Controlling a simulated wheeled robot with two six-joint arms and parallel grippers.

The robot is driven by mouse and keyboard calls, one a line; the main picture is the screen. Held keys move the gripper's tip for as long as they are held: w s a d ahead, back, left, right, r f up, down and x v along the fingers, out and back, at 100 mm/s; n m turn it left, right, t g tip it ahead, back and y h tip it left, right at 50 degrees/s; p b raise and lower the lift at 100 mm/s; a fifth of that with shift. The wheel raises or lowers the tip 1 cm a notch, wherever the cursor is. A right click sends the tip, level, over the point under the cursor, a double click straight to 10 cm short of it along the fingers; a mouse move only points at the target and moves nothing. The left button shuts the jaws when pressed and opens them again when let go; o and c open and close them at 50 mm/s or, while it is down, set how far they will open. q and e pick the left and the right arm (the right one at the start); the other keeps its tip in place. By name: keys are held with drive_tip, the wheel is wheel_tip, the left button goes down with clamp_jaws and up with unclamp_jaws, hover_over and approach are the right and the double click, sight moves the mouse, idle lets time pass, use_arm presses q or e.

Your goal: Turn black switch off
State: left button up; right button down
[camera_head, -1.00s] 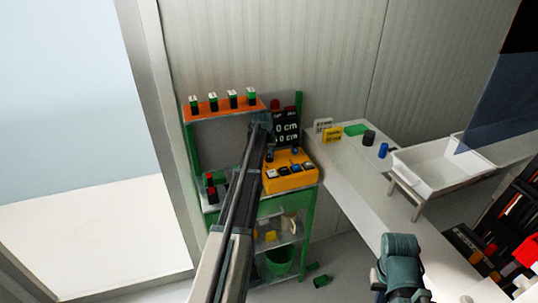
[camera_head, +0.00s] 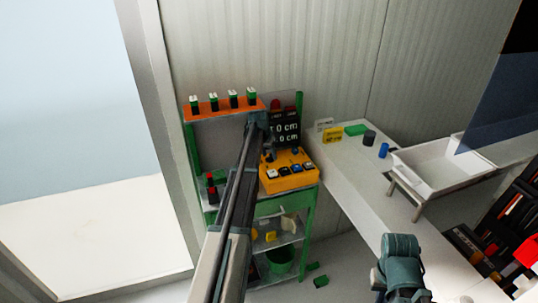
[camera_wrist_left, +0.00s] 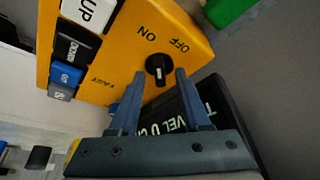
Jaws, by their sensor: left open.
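The black switch (camera_wrist_left: 158,68) is a round knob with a white mark on a yellow control box (camera_wrist_left: 110,60), beside the printed words ON and OFF. In the left wrist view my left gripper (camera_wrist_left: 160,73) is open, its two fingertips on either side of the knob in the picture. I cannot tell whether they touch it. In the head view the left gripper (camera_head: 268,145) is over the back left of the yellow box (camera_head: 290,184), and the knob does not stand out there. The right gripper's jaws are not visible.
The box also bears UP, DOWN and blue buttons (camera_wrist_left: 66,74). A dark display (camera_head: 285,128) with white text stands behind it. An orange shelf (camera_head: 222,108) with green switches is at left. A white table (camera_head: 345,175) with small blocks and a white tray (camera_head: 440,165) is at right.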

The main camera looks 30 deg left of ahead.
use_arm(q)
drive_tip(key=shift+r, duration=0.15)
drive_tip(key=p+v, duration=0.7)
drive_tip(key=shift+o, duration=0.3)
drive_tip(key=shift+r, duration=0.1)
